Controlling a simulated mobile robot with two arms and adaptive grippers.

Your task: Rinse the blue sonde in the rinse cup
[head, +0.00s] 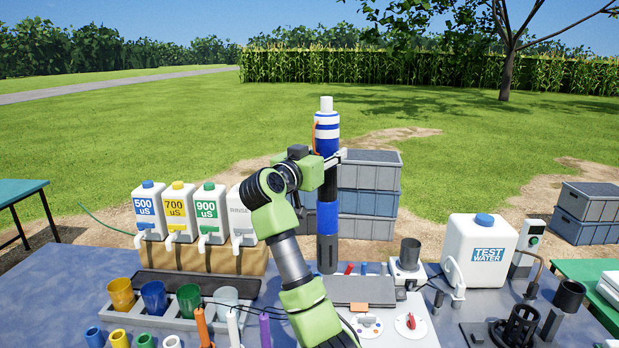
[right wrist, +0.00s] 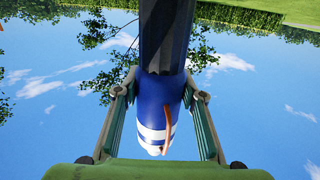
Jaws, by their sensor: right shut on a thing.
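The blue sonde (head: 327,218) is upright, with a white cap, blue and white stripes at the top, a dark middle and a grey lower end. My right gripper (head: 328,158) is shut on its upper part. In the right wrist view the sonde (right wrist: 157,105) sits between both fingers (right wrist: 161,88). Its lower end is over the back of the table; I cannot tell whether it touches anything. The rinse cup seems to be the pale translucent cup (head: 225,300) in the rack, left of the sonde, below the rinse jug (head: 239,215). My left gripper is out of view.
Yellow (head: 120,293), blue (head: 153,297) and green (head: 189,299) cups share the rack. Labelled jugs (head: 178,210) stand behind on a wooden block. Orange (head: 202,325) and purple (head: 265,330) sticks stand near the rack.

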